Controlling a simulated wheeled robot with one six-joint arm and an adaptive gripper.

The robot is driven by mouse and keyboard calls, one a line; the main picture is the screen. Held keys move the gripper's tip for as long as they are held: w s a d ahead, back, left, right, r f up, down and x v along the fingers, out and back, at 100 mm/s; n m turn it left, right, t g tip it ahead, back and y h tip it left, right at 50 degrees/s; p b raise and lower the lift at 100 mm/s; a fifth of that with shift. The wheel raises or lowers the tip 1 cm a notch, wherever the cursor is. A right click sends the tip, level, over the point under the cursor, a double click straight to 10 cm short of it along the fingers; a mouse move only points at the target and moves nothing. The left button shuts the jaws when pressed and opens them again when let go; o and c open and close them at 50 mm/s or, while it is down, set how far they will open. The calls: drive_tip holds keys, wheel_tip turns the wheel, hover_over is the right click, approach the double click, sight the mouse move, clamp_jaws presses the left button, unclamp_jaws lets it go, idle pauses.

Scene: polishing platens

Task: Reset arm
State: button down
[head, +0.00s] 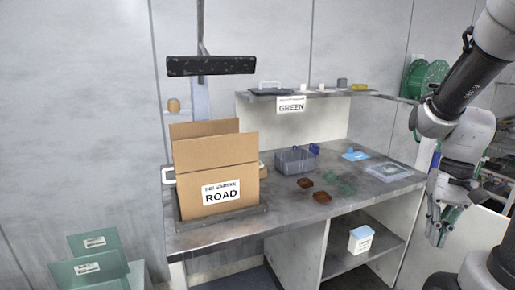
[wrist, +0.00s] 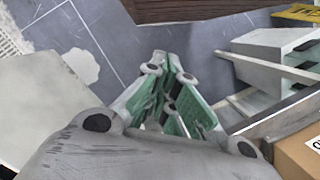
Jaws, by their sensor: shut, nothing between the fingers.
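My gripper (head: 437,238) hangs at the right side of the head view, pointing down beside the right end of the workbench. In the wrist view my gripper (wrist: 165,62) shows its green-padded fingers closed together with nothing between them. Blue-grey floor lies below and beyond the fingertips. My arm comes down from the upper right corner of the head view.
A workbench (head: 230,236) carries an open cardboard box (head: 190,185) labelled ROAD, a grey bin (head: 294,161), small brown trays (head: 322,197) and a clear-lidded container (head: 388,171). A shelf sign reads GREEN (head: 291,104). Green bins (head: 97,262) stand at lower left. A white box (head: 360,239) sits underneath.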

drive_tip(key=s+a+r+n+t, duration=0.1)
drive_tip(key=a+r+n+t, duration=0.1)
drive_tip(key=r, duration=0.4)
drive_tip(key=s+a+r+n+t+h, duration=0.1)
drive_tip(key=s+a+r+n+t, duration=0.1)
drive_tip(key=r, duration=0.4)
drive_tip(key=shift+s+a+t+h, duration=0.15)
drive_tip(key=shift+a+t+h, duration=0.3)
drive_tip(key=shift+t, duration=0.65)
